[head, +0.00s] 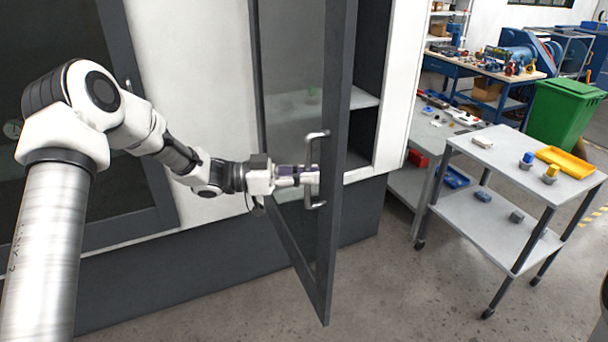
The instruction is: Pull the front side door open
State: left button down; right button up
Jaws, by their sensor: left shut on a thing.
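The front side door (337,120) is a dark-framed glass door on the white and dark grey cabinet. It stands ajar, swung out from the cabinet toward me, with part of the interior and a shelf (362,98) showing behind it. A light metal bar handle (315,202) is on the door frame. My left gripper (308,176) is shut on the handle, and my left arm reaches in from the left. The fingertips are partly hidden at the handle. My right gripper is not in view.
A grey two-tier cart (518,163) with a yellow tray (567,162) and small parts stands to the right. A workbench (480,67) and a green bin (562,110) are behind it. The floor (400,285) in front of the door is clear.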

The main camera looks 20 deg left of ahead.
pick_arm(q)
jog(key=shift+d+f, duration=0.15)
jog(key=shift+f, duration=0.25)
jog(key=c, duration=1.1)
grip_release()
jog(key=shift+c, duration=0.2)
jog(key=shift+w+r, duration=0.1)
jog(key=shift+r, duration=0.05)
jog(key=v, duration=1.2)
jog(key=shift+d, duration=0.1)
